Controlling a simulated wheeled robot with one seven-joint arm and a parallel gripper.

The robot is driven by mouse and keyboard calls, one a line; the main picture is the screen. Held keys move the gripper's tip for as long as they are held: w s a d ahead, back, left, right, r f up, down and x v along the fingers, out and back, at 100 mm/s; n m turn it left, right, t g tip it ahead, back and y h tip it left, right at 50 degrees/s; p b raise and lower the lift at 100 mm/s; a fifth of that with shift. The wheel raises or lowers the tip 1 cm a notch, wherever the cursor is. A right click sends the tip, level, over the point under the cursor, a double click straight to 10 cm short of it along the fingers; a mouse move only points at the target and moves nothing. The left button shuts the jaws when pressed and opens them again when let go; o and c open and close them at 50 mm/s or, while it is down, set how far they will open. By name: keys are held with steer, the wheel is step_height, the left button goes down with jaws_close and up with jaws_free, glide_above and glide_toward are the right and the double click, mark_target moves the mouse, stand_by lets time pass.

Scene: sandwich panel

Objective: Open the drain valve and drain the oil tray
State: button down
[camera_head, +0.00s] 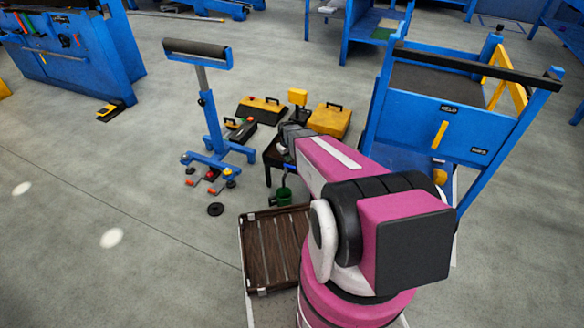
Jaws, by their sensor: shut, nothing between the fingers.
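A low black stand (270,157), which may be the oil tray, is partly hidden behind my arm. A green bucket (283,196) is on the floor under its near edge. A thin green and dark part (285,178) rises just above the bucket; I cannot tell whether it is the drain valve. My gripper (283,149) is at the far end of my pink arm, over the right side of the stand. It is small and dark here, shut and empty. I cannot tell whether it touches anything.
A blue roller stand (211,128) stands left of the black stand. Yellow and black toolboxes (330,119) lie behind it. A blue cart (437,105) stands right of my arm. A brown slatted tray (272,250) is in front. The left floor is mostly clear.

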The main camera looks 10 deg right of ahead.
steer(key=d, duration=0.6)
steer(key=shift+d, duration=0.25)
stand_by(0.6)
steer(key=shift+f, duration=0.15)
steer(key=shift+f, duration=1.7)
steer(key=shift+s+a, duration=0.1)
steer(key=shift+s+a, duration=0.45)
steer(key=shift+s, duration=0.25)
steer(key=shift+s+a, duration=0.45)
steer(key=shift+s, duration=0.35)
steer(key=shift+s+a+r, duration=0.1)
steer(key=shift+s+r, duration=0.05)
steer(key=shift+r, duration=0.65)
steer(key=shift+s+a+r, duration=0.1)
steer(key=shift+r, duration=0.65)
steer(key=shift+w+d+r, duration=0.1)
steer(key=shift+w+r, duration=0.1)
steer(key=shift+r, duration=0.45)
steer(key=shift+w+d+r, duration=0.1)
steer(key=shift+w+r, duration=0.05)
steer(key=shift+r, duration=0.55)
steer(key=shift+w+d+r, duration=0.1)
steer(key=shift+w+r, duration=0.1)
steer(key=shift+r, duration=0.45)
